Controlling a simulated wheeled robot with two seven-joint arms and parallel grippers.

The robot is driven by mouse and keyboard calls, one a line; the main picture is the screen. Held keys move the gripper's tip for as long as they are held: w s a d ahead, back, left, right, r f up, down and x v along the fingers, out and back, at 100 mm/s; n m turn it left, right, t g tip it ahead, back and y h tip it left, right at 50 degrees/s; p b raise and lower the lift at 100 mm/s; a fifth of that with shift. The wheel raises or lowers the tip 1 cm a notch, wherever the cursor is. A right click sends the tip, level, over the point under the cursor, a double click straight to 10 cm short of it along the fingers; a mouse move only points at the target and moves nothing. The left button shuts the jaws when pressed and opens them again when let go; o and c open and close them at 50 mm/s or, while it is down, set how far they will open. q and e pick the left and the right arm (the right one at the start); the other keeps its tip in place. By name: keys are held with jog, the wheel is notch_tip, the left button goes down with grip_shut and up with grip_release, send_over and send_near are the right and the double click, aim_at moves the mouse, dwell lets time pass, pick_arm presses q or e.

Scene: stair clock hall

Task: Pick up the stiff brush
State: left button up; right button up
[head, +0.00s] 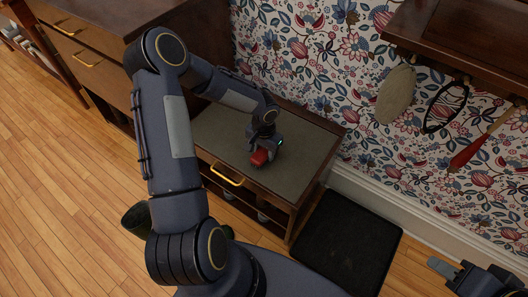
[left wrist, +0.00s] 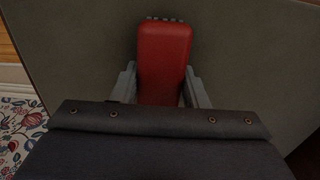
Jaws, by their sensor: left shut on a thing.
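The stiff brush (head: 259,158) has a red block-shaped back, and it sits in my left gripper (head: 265,149) over the grey-green top of the low cabinet (head: 218,134). In the left wrist view the red back of the brush (left wrist: 164,55) fills the space between the two grey fingers of my left gripper (left wrist: 160,84), which press on its sides. A row of dark tufts shows along its far edge. I cannot tell whether the brush touches the cabinet top. My right gripper (head: 441,268) is partly in view at the lower right, away from the brush; its opening is unclear.
The low cabinet has a brass-handled drawer (head: 226,174) and stands against a flowered wall. A taller dresser (head: 95,75) stands to its left. A black mat (head: 348,240) lies on the floor to the right. Several things hang from the wall shelf (head: 460,38). The cabinet top around the brush is clear.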

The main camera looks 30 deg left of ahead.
aim_at(264, 151)
pick_arm(q)
jog(key=shift+r, duration=0.15)
jog(key=shift+r, duration=0.2)
jog(key=r, duration=0.2)
jog(key=r+p, duration=0.1)
jog(key=shift+s+d+r, duration=0.15)
jog(key=shift+s+r, duration=0.1)
jog(key=shift+r, duration=0.05)
jog(key=s+d+r, duration=0.3)
jog(key=s+r, duration=0.1)
jog(key=s, duration=0.2)
jog(key=s+d+r+p, duration=0.1)
jog(key=s+d+r, duration=0.2)
jog(key=s+r, duration=0.1)
jog(key=shift+s+d+r, duration=0.25)
jog(key=shift+s+r, duration=0.15)
jog(key=shift+s, duration=0.45)
